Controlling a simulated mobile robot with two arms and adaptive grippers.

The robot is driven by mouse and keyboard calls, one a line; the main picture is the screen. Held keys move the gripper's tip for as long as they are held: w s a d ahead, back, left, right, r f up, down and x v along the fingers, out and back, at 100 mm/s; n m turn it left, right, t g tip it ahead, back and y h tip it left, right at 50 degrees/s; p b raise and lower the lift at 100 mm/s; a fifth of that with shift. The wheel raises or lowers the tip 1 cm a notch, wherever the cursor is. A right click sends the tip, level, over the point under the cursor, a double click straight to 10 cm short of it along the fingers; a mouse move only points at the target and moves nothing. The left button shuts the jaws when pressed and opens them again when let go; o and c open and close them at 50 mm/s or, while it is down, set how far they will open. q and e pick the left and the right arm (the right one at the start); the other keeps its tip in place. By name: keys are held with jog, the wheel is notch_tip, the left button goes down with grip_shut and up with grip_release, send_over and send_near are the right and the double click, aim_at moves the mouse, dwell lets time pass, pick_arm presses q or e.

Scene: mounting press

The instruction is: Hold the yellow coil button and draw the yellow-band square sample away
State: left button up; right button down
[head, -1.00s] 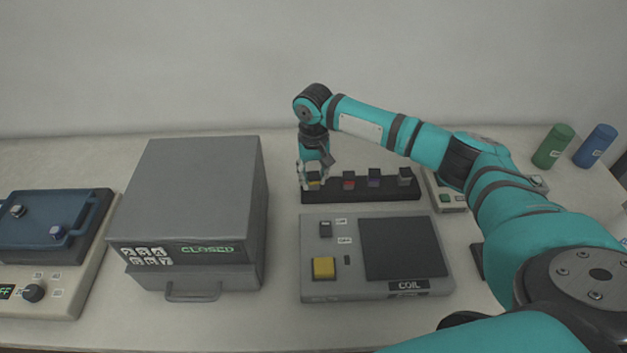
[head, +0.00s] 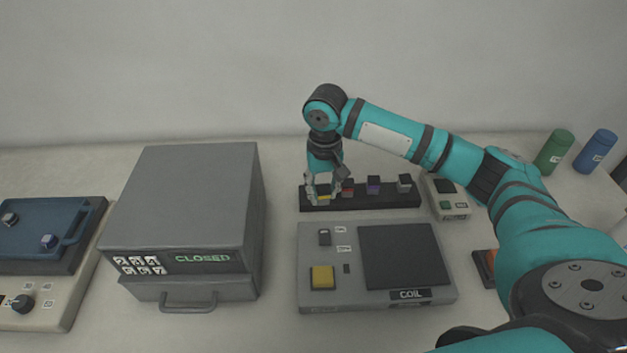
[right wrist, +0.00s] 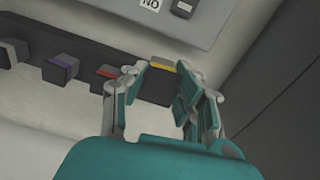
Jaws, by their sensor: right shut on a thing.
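The yellow-band square sample (head: 323,197) is between the fingers of my right gripper (head: 321,200), at the left end of the dark rack (head: 388,200). The right wrist view shows its yellow band (right wrist: 163,63) at the shut fingers (right wrist: 160,92). The fingers hide part of it, and I cannot tell how far it stands clear of the rack. The yellow coil button (head: 323,277) is on the grey coil unit (head: 385,296), in front of the rack, and nothing touches it. My left gripper is not in view.
Red (head: 347,187), purple (head: 374,185) and grey (head: 404,184) band samples stand in the rack to the right. A grey closed oven-like box (head: 190,205) is left of the coil unit. A small device (head: 447,202) and green (head: 554,152) and blue (head: 595,151) cylinders are farther right.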

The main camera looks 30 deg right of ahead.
jog(key=s, duration=0.6)
jog(key=s+r+b, duration=0.1)
jog(key=s, duration=0.2)
jog(key=shift+s+a, duration=0.35)
jog(key=shift+s, duration=0.05)
jog(key=shift+s, duration=0.1)
